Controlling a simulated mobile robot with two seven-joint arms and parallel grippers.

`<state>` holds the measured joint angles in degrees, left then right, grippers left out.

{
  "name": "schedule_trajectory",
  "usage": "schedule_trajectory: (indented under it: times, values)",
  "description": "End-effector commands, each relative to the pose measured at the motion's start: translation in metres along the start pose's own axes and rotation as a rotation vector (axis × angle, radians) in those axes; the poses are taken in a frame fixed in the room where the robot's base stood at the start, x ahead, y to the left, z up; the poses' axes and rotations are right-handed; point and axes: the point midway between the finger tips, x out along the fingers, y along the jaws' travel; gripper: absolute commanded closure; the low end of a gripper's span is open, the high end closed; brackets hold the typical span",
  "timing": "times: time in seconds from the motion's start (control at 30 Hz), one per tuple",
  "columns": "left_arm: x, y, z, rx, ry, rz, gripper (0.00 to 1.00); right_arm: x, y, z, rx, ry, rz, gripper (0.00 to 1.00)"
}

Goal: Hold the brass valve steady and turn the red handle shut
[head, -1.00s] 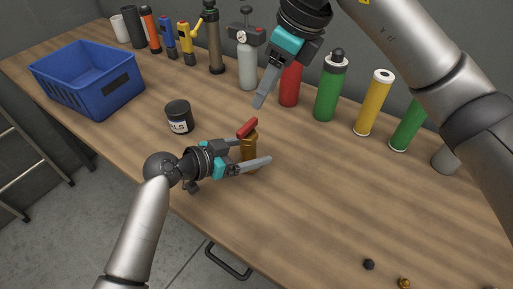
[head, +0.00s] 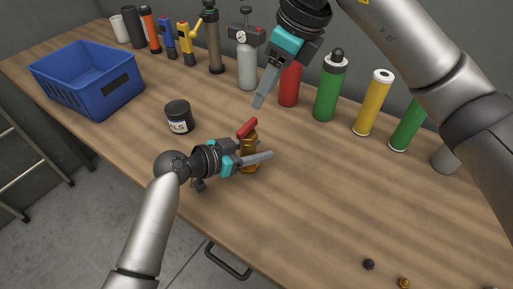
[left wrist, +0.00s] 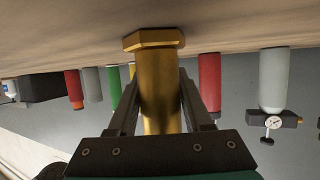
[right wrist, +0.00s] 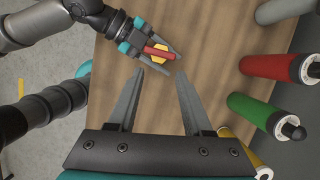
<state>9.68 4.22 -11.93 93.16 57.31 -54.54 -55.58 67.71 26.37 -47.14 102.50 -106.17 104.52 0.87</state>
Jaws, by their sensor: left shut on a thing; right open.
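The brass valve (head: 250,160) stands upright on the wooden table, with its red handle (head: 247,128) on top. My left gripper (head: 257,160) is shut on the valve's body from the side, below the handle. In the left wrist view the brass body (left wrist: 160,95) sits between the two fingers. My right gripper (head: 262,92) is open and empty, above and beyond the valve. In the right wrist view its fingers (right wrist: 160,82) point toward the red handle (right wrist: 158,53), which lies just past their tips, apart from them.
A black-lidded jar (head: 179,117) stands left of the valve. A blue crate (head: 88,85) is at the far left. Along the back stand red, green (head: 328,95) and yellow (head: 374,103) cylinders and a grey bottle with a gauge (head: 247,62). The table's front right is mostly clear.

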Motion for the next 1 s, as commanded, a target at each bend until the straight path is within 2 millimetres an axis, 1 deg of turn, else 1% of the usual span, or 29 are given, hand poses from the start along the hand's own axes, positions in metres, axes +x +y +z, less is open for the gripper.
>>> schedule_trajectory:
  times: [0.03, 0.07, 0.3, 0.6, 0.63, 0.77, 0.87, 1.0]
  values:
    - [0.0, 0.0, 0.0, 0.0, 0.0, 0.0, 0.69, 0.0, 0.0, 0.0, 0.0, 0.0, 0.0, 0.5]
    - [0.0, 0.0, 0.0, 0.0, -0.001, 0.0, 0.72, 0.0, 0.0, 0.0, 0.0, 0.0, 0.0, 0.5]
    - [0.0, 0.0, 0.0, 0.0, -0.001, 0.0, 0.99, 0.0, 0.0, 0.0, 0.0, 0.0, 0.0, 0.5]
    - [0.0, 0.0, 0.001, 0.0, -0.001, 0.0, 1.0, 0.0, 0.0, 0.0, 0.0, 0.0, 0.0, 0.5]
    - [0.0, 0.0, 0.001, 0.0, -0.001, 0.0, 1.0, 0.0, 0.0, 0.0, 0.0, 0.0, 0.0, 0.52]
    - [0.0, 0.0, 0.001, 0.0, -0.001, 0.0, 1.0, 0.0, 0.001, 0.002, -0.023, 0.005, 0.002, 0.53]
    - [0.0, 0.0, 0.001, 0.0, -0.001, 0.0, 1.0, 0.001, 0.002, 0.005, -0.093, 0.021, 0.011, 0.53]
    - [0.0, 0.0, 0.001, 0.0, -0.001, 0.0, 1.0, 0.002, 0.004, 0.014, -0.279, 0.063, 0.033, 0.53]
